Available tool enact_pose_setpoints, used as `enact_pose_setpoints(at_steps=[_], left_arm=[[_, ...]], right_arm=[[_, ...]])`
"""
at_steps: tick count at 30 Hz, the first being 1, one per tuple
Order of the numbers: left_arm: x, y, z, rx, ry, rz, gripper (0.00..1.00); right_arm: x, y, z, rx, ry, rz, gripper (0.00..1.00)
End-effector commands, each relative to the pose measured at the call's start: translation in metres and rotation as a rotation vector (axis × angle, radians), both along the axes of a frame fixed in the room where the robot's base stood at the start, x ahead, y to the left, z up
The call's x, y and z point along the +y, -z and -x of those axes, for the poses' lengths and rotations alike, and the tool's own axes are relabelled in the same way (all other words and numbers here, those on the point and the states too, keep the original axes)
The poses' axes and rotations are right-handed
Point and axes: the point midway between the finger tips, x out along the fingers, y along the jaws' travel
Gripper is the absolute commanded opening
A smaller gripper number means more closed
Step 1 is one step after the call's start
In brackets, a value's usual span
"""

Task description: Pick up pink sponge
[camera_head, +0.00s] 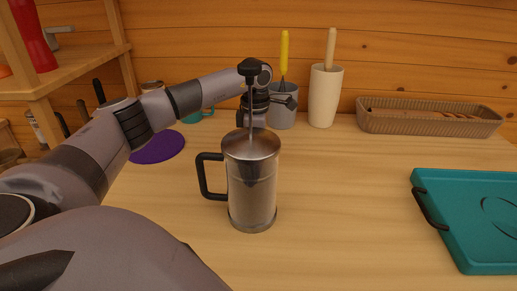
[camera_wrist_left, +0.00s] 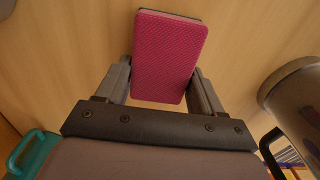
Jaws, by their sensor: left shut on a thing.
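The pink sponge (camera_wrist_left: 170,55) sits between the two fingers of my left gripper (camera_wrist_left: 164,82) in the left wrist view. The gripper is shut on it, with wooden surface behind. In the head view my left gripper (camera_head: 258,112) is behind the metal French press (camera_head: 252,185), whose lid and plunger rod partly cover it. The sponge cannot be made out there. My right gripper is not in view.
The press, handle to the left, stands close in front of my gripper. Behind are a grey crock (camera_head: 283,108), a cream crock (camera_head: 324,97) and a wicker basket (camera_head: 430,120). A purple disc (camera_head: 158,148) lies left, a teal board (camera_head: 470,235) right. Between press and board is clear.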

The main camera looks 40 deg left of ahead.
Motion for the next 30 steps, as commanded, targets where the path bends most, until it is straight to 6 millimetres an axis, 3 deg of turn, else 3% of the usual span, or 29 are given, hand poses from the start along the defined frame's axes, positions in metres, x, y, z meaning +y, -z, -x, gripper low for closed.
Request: enact_pose_setpoints(at_steps=[5, 10, 24, 30], left_arm=[[0.0, -0.008, -0.001, -0.002, 0.0, 0.001, 0.39], [0.0, -0.032, -0.001, -0.004, 0.001, 0.0, 0.39], [-0.001, -0.153, -0.001, -0.005, 0.0, 0.001, 0.39], [0.0, -0.187, -0.001, -0.001, 0.001, 0.0, 0.39]], right_arm=[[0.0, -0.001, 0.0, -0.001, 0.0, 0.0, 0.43], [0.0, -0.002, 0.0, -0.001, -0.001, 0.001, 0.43], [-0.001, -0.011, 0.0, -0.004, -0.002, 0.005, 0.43], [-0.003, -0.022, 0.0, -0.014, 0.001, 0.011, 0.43]])
